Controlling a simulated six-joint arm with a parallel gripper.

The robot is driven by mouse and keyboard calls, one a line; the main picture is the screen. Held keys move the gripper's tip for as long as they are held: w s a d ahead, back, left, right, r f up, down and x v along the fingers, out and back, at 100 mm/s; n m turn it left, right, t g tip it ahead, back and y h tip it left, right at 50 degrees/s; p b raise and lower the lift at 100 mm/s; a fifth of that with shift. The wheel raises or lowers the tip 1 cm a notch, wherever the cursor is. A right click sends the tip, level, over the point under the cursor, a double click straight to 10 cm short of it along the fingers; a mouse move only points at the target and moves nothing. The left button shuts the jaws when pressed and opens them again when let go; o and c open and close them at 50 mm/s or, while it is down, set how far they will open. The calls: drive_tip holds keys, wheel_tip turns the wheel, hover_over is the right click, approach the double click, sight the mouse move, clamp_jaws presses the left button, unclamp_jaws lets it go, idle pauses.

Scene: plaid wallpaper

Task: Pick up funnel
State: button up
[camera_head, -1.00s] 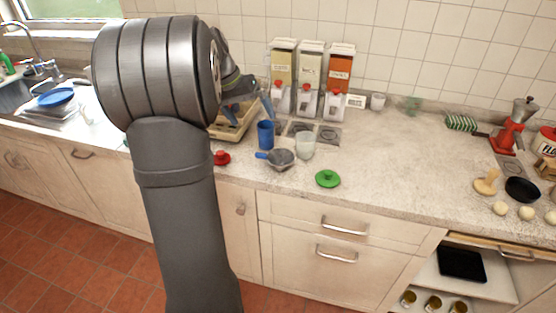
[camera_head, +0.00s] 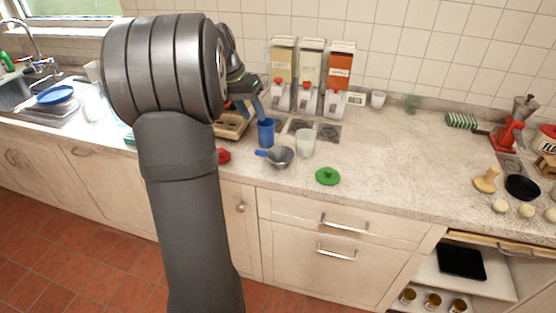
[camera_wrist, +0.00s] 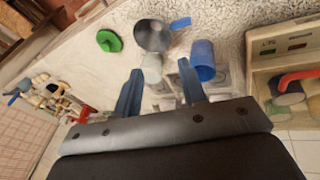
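My gripper (camera_wrist: 161,66) is open and empty, its two blue fingers spread in the wrist view. In the head view my gripper (camera_head: 246,103) hangs above the counter by the blue cup, partly hidden by my arm. No piece is plainly a funnel. A grey round bowl-like piece with a blue handle (camera_head: 281,157) lies on the counter; it also shows in the wrist view (camera_wrist: 153,36), beyond the fingertips. A green disc with a knob (camera_head: 327,176) lies to its right, also in the wrist view (camera_wrist: 109,41). I cannot tell which is the funnel.
A blue cup (camera_head: 266,132) and a frosted cup (camera_head: 305,143) stand close to the fingers. A wooden tray (camera_head: 232,125) is to the left. Several dispensers (camera_head: 308,100) stand against the wall. A red piece (camera_head: 223,156) is partly hidden.

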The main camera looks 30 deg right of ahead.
sight(265, 151)
drive_tip(key=d+f+m+y, duration=0.1)
drive_tip(key=f+m, duration=0.4)
drive_tip(key=f, duration=0.1)
drive_tip(key=d+f+m+y, duration=0.1)
drive_tip(key=f+m, duration=0.4)
drive_tip(key=f, duration=0.1)
drive_tip(key=d+f+m+t+y, duration=0.1)
drive_tip(key=d+f+m, duration=0.1)
drive_tip(key=f+m, duration=0.3)
drive_tip(key=shift+w+f+m+y, duration=0.3)
drive_tip(key=shift+w+f+y, duration=0.05)
drive_tip(key=shift+f+y, duration=0.05)
clamp_jaws()
